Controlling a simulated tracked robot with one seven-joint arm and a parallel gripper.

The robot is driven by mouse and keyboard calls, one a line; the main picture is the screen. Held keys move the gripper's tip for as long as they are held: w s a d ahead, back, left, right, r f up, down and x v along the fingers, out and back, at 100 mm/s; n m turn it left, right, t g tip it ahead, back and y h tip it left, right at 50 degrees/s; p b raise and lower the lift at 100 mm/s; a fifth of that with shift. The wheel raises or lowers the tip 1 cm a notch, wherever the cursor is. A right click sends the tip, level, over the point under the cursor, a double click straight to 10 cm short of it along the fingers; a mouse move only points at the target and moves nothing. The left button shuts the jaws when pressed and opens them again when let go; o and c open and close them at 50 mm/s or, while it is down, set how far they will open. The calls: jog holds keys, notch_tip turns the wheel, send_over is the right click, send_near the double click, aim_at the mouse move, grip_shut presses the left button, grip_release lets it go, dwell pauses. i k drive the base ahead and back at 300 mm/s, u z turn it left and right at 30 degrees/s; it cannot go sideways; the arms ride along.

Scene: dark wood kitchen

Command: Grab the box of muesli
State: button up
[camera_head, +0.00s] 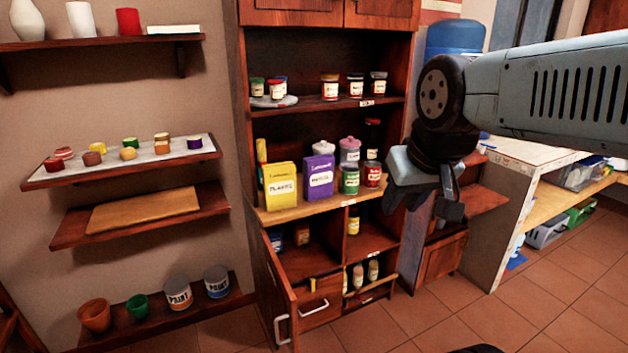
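A purple box (318,178) and a yellow box (280,186) stand upright side by side on the cabinet's middle shelf (318,205). Both have white labels. The purple box's label looks like it may read muesli, but the print is too small to be sure. My gripper (422,207) hangs in front of the cabinet's right side, to the right of both boxes in the picture. Its dark fingers are spread apart with nothing between them. It touches neither box.
Green and red jars (350,180) stand right beside the purple box. Several small jars sit on the shelf above. A lower cabinet door (281,295) stands open. Wall shelves with pots and paint cans (178,293) are at left, a white-topped counter (525,153) at right. Tiled floor in front looks clear.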

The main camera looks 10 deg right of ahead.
aim_at(318, 171)
jog(key=z, duration=0.4)
jog(key=i, duration=0.85)
jog(key=z, duration=0.6)
jog(key=i, duration=1.05)
jog(key=u, duration=0.45)
